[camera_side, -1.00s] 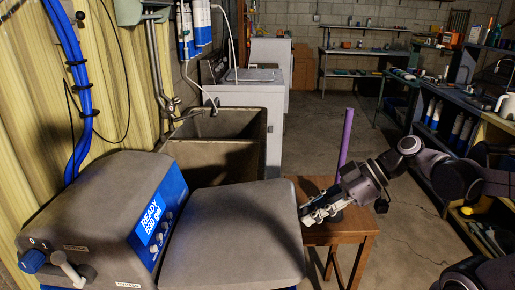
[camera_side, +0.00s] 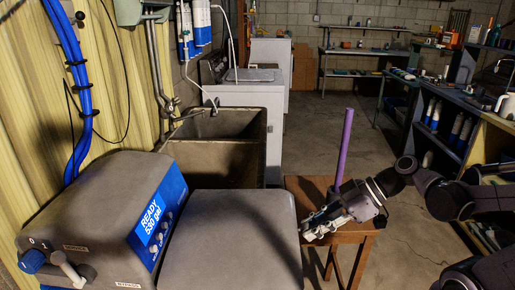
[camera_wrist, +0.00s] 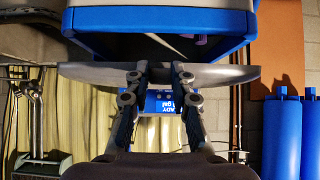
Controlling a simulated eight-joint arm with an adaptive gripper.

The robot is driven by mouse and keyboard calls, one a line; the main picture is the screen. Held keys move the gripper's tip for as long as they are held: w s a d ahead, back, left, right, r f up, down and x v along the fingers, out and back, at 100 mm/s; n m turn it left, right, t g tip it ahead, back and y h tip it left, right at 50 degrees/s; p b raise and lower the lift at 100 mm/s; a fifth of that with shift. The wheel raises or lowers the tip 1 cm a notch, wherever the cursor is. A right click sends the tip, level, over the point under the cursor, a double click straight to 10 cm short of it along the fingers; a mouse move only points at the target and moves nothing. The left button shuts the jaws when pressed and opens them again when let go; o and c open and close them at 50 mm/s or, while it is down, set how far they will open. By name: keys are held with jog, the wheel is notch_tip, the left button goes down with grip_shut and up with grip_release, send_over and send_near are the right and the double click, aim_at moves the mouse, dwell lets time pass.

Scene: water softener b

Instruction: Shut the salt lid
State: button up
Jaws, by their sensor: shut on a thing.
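My gripper (camera_side: 305,236) is at the lid's right edge in the side view. In the wrist view, which looks upside down, the lid shows edge-on as a grey bar (camera_wrist: 220,74). My gripper's fingers (camera_wrist: 159,78) reach the lid's edge and are shut on it; the exact contact is partly hidden. The blue cabinet (camera_wrist: 110,18) shows beyond a dark gap, so the lid is still raised there.
A small wooden table (camera_side: 355,229) with an upright purple rod (camera_side: 344,145) stands right of the softener, close to my gripper. A sink (camera_side: 235,130) is behind it. Blue hoses (camera_side: 75,75) run down the left wall. Workbenches line the right side.

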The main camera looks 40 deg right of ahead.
jog(key=shift+w+a+f, duration=0.1)
jog(key=shift+f, duration=1.05)
jog(key=shift+w+f, duration=0.1)
jog(key=shift+f, duration=1)
jog(key=o, duration=1)
jog(key=shift+v, duration=5.95)
jog(key=w+a+f+m+h, duration=0.2)
jog(key=w+m+h, duration=0.4)
jog(key=m, duration=0.3)
jog(key=shift+w+a+h, duration=0.25)
jog(key=shift+a+h, duration=0.1)
jog(key=shift+h, duration=0.15)
